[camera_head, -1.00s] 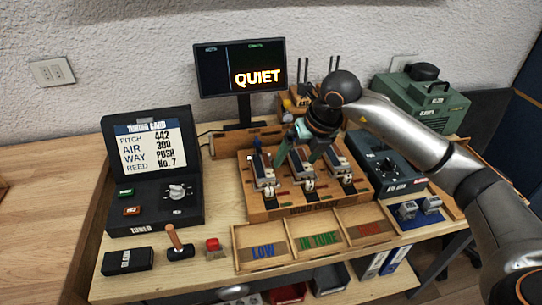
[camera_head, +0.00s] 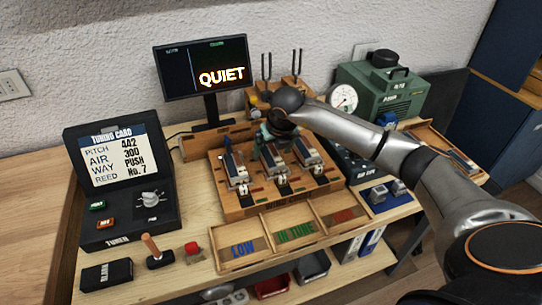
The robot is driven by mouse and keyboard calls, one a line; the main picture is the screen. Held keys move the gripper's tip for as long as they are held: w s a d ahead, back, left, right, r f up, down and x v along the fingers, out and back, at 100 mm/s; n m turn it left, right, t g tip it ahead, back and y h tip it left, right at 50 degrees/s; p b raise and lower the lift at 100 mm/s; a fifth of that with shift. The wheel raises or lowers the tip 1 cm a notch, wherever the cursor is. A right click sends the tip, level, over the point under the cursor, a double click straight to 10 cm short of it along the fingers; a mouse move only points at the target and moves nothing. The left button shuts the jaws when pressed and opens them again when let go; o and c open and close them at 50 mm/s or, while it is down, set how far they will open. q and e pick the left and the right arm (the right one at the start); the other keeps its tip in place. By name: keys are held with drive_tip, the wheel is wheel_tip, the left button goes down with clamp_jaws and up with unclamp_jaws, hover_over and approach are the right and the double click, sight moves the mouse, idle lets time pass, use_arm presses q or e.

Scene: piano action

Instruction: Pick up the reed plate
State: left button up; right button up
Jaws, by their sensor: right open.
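Three reed units with pale metal tops and dark blue sides stand in a row on the wooden rack (camera_head: 240,208): a left one (camera_head: 236,170), a middle one (camera_head: 272,162) and a right one (camera_head: 307,153). I cannot tell a separate reed plate apart from these units at this size. My right gripper (camera_head: 262,146) reaches in from the right, pointing down over the back of the rack near the left and middle units. Its teal fingers are open. The wrist partly hides them, and contact with a unit cannot be made out. My left gripper is out of view.
A monitor (camera_head: 203,70) reading QUIET and tuning forks (camera_head: 296,64) stand behind. The tuner (camera_head: 120,190) is at left. A tray (camera_head: 268,264) marked LOW and IN TUNE lies in front. A green pump box (camera_head: 380,95) and gauge (camera_head: 343,98) stand at right.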

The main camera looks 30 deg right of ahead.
drive_tip(key=shift+x, duration=1.1)
drive_tip(key=c, duration=1.5)
clamp_jaws()
drive_tip(key=shift+r, duration=0.15)
